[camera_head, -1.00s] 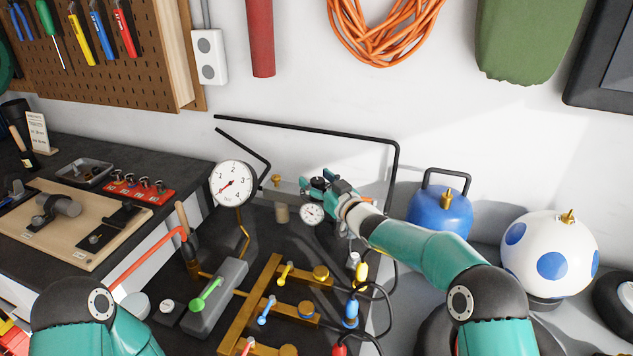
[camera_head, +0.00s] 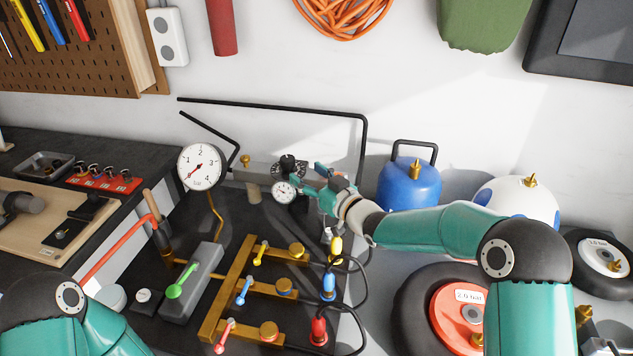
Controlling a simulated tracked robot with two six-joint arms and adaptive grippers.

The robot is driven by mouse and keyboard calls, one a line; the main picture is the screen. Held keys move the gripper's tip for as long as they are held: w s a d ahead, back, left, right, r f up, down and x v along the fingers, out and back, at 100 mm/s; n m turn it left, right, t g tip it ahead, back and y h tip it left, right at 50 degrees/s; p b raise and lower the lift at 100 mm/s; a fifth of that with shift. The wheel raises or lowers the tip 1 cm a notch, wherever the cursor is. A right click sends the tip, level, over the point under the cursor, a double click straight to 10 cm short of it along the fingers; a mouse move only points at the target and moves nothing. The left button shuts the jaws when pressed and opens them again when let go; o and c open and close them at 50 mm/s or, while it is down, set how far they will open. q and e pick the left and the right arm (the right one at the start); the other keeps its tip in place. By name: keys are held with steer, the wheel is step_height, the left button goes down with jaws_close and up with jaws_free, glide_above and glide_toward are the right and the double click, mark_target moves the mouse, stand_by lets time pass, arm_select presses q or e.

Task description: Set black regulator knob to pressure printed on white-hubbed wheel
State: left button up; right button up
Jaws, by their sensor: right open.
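A small dial gauge (camera_head: 284,191) is on the regulator's front. My right gripper (camera_head: 311,177) is open, just right of the knob and apparently apart from it. The white-hubbed wheel (camera_head: 601,256) lies at the far right; its small label seems to read 3.0 bar. The large bar gauge (camera_head: 200,166) has its red needle pointing down-left, near the low end. My left gripper is out of view; only that arm shows.
A brass manifold (camera_head: 239,290) with yellow, blue and red levers and hoses fills the bench front. A green-levered grey block (camera_head: 196,288) stands left of it. The red-hubbed wheel (camera_head: 446,318), labelled 2.0 bar, blue tank (camera_head: 408,185) and spotted ball-like tank (camera_head: 525,195) are right.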

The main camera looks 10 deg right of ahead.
steer(key=shift+v, duration=1.55)
